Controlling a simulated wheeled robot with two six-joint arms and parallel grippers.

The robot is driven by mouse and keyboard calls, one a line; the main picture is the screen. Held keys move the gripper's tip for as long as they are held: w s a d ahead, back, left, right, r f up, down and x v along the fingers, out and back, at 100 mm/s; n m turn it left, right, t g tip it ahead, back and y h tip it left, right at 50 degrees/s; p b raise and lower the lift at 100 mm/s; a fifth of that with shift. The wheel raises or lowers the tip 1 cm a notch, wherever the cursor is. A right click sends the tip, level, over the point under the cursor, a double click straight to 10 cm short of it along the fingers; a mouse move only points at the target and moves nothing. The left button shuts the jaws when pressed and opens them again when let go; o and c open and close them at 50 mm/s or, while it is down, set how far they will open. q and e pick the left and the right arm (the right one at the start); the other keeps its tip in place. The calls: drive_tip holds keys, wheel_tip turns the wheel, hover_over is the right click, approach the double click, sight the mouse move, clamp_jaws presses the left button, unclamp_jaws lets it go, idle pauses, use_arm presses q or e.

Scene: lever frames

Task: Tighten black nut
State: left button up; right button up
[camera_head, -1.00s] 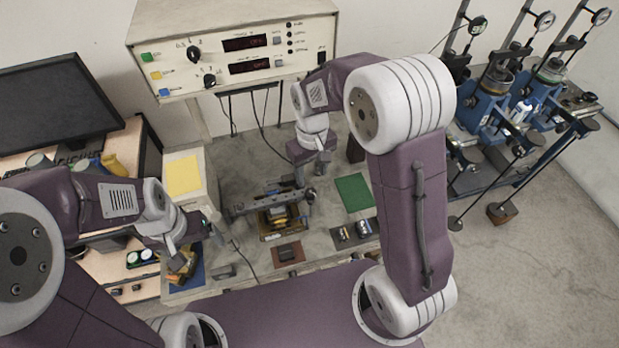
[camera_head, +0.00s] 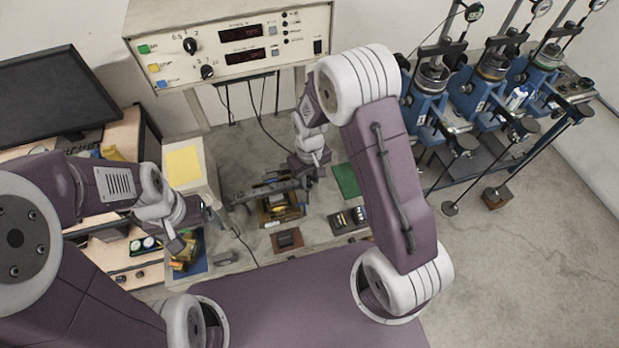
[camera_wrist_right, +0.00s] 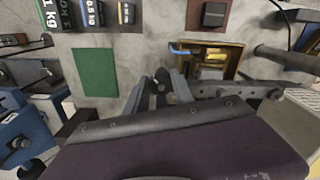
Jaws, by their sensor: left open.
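A metal lever beam (camera_head: 268,190) lies across a small brass-coloured base (camera_head: 280,210) on the bench. It also shows on the right of the wrist view (camera_wrist_right: 240,90). My right gripper (camera_head: 312,172) is at the beam's right end. In the right wrist view, its two fingers (camera_wrist_right: 161,88) stand apart on either side of a small dark piece (camera_wrist_right: 160,76), perhaps the black nut; I cannot tell whether they clamp it. My left gripper (camera_head: 184,238) is open, above the blue mat at the left of the bench. No nut can be made out clearly in the head view.
A green mat (camera_head: 346,180) and dark weights (camera_head: 348,220) lie right of the lever. A dark block on a brown pad (camera_head: 287,240) lies in front. A control box (camera_head: 230,45) stands behind, a monitor (camera_head: 50,100) at left, blue presses (camera_head: 490,85) at right.

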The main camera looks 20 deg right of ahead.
clamp_jaws()
drive_tip(key=m, duration=0.4)
drive_tip(key=shift+a+b, duration=0.15)
drive_tip(key=shift+b, duration=0.2)
drive_tip(key=m, duration=0.4)
drive_tip(key=shift+w+a+b, duration=0.1)
drive_tip(key=shift+a+b, duration=0.05)
drive_tip(key=shift+b, duration=0.15)
drive_tip(key=m, duration=0.5)
drive_tip(key=shift+w+a, duration=0.1)
drive_tip(key=shift+w+r+m+b, duration=0.1)
drive_tip(key=shift+m+b, duration=0.3)
drive_tip(key=shift+m, duration=2.1)
